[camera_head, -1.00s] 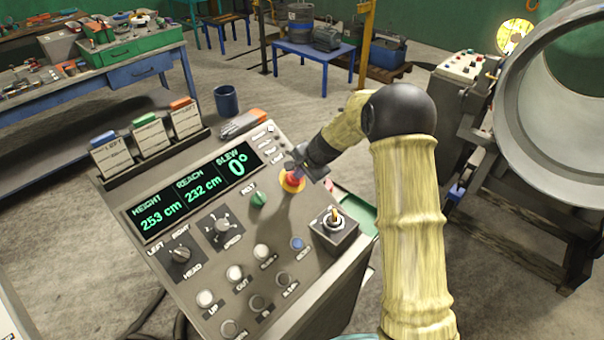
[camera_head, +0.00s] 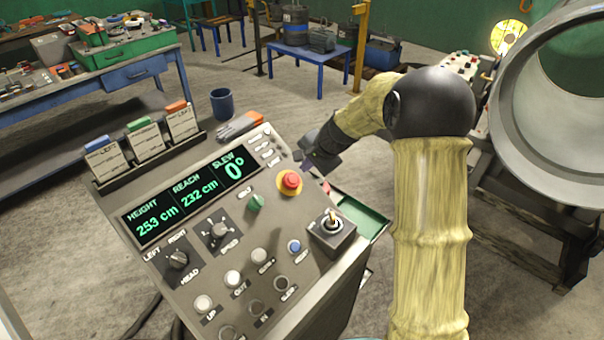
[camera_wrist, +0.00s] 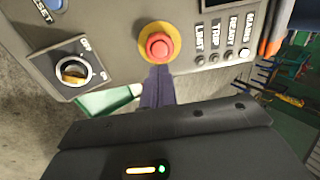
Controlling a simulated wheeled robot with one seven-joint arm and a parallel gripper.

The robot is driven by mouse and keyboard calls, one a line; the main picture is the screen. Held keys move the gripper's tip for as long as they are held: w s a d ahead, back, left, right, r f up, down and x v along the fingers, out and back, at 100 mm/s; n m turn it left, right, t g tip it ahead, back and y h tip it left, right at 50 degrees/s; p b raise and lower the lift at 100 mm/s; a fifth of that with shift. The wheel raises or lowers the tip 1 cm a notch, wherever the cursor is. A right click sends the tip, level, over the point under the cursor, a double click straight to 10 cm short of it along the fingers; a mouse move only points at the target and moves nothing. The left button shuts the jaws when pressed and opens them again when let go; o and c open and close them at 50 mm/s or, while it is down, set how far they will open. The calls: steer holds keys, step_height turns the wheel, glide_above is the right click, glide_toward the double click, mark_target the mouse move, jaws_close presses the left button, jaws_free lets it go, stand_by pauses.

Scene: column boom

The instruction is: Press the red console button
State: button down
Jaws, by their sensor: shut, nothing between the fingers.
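The red console button (camera_head: 291,180) is a round mushroom head on a yellow ring near the upper right of the sloped console (camera_head: 190,262). It shows fully uncovered in the head view. In the wrist view the red button (camera_wrist: 159,46) stands at the top middle. My gripper (camera_head: 304,162) is just beyond and to the right of the button in the head view, apart from it. In the wrist view my shut fingers (camera_wrist: 157,84) point toward the button, their tips just below its yellow ring. Nothing is held.
A green tray (camera_head: 362,218) sits beside the console's right edge. A large grey cylinder (camera_head: 520,110) stands at the right.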

steer(key=b+v, duration=0.1)
steer(key=v, duration=0.5)
steer(key=shift+d, duration=0.1)
steer(key=s+d+f+n+h, duration=0.1)
steer(key=s+d+f+n, duration=0.1)
steer(key=s, duration=0.6)
steer(key=s+d+f+n+g+h, duration=0.1)
steer(key=s+d+n, duration=0.3)
steer(key=s, duration=0.5)
steer(key=s+d+f+n+g+h, duration=0.1)
steer(key=s+d+f+n+h, duration=0.1)
steer(key=s, duration=0.7)
steer(key=shift+d+f+n+h, duration=0.3)
steer(key=shift+d+f+n, duration=0.05)
steer(key=shift+d+n, duration=0.05)
